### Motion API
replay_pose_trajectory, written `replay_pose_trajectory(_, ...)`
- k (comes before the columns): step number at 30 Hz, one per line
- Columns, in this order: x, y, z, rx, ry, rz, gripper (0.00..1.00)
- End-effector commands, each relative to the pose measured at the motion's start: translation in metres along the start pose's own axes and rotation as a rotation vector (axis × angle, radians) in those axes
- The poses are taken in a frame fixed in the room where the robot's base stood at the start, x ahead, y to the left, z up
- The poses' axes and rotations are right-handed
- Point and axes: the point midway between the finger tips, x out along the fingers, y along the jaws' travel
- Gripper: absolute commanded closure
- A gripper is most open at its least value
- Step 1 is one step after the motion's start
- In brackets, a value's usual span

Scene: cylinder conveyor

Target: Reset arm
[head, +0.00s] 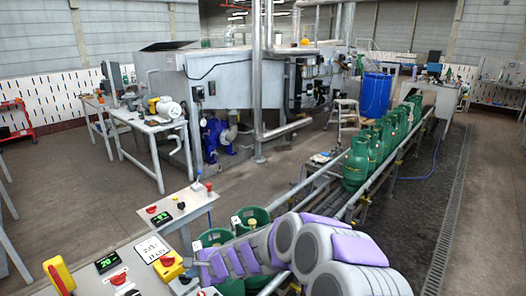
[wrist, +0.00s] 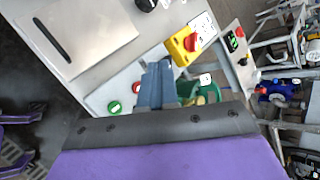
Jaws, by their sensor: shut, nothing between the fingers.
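My gripper (wrist: 157,68) shows in the wrist view as blue-grey fingers held together with nothing between them. It points over the control console (wrist: 98,98), near a green button (wrist: 113,106) and a red button (wrist: 137,88). I cannot tell whether it touches the console. In the head view my grey and purple arm reaches from the lower right toward the console, folded low across the conveyor's near end. The fingertips are not clear there.
The console (head: 128,252) carries a red-and-yellow switch (head: 168,265) and a display (head: 108,262). Green cylinders (head: 356,165) line the conveyor (head: 330,205); more stand beside my arm (head: 252,218). A blue barrel (head: 376,95) stands behind. Floor at left (head: 60,190) is clear.

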Motion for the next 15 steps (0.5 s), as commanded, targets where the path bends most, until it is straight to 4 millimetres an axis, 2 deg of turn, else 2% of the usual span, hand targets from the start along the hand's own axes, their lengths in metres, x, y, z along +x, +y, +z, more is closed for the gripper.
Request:
replay_pose_trajectory(1,-0.020,-0.001,0.013,-0.062,-0.026,0.007,1.00)
replay_pose_trajectory(5,-0.066,0.009,0.042,-0.235,-0.078,0.049,1.00)
replay_pose_trajectory(11,-0.133,0.046,0.068,-0.479,-0.117,0.154,1.00)
replay_pose_trajectory(15,-0.178,0.085,0.075,-0.627,-0.122,0.256,1.00)
